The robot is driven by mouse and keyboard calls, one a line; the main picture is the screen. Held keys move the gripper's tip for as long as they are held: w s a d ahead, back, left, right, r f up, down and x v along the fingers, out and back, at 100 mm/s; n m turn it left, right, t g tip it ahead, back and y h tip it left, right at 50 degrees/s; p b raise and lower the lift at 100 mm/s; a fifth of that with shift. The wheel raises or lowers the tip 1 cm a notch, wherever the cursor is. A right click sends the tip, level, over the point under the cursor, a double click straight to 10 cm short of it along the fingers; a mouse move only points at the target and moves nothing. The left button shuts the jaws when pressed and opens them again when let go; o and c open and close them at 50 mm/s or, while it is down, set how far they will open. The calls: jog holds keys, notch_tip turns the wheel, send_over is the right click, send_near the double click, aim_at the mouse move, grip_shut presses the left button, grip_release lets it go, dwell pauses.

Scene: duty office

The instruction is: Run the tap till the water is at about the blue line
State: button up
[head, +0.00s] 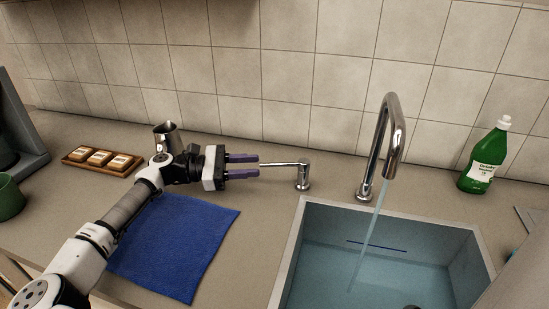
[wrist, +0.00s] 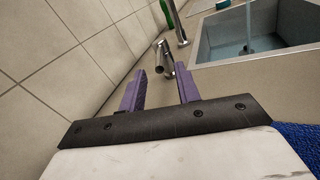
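The chrome tap (head: 392,130) stands behind the sink (head: 292,250), and a water stream (head: 372,225) falls from its spout into the basin. Water (head: 325,275) covers the basin floor. The blue line (head: 375,246) shows on the sink's back wall, close to the water's far edge; I cannot tell the exact gap. The tap's lever (head: 285,164) sits on a short post left of the spout and points left toward my gripper. My gripper (head: 258,165) is open, its purple fingers apart around or just short of the lever's end. The wrist view shows the lever (wrist: 166,62) just beyond the fingertips.
A blue cloth (head: 180,245) lies on the counter under my arm. A metal jug (head: 168,138) and a wooden tray (head: 78,160) with wrapped bars stand behind it. A green soap bottle (head: 484,160) stands right of the tap. The tiled wall is close behind.

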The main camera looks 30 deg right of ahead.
aim_at(298, 163)
jog(key=p+x, duration=0.2)
jog(key=x, duration=0.4)
jog(key=shift+s+d, duration=0.15)
jog(key=shift+d, duration=0.2)
grip_shut()
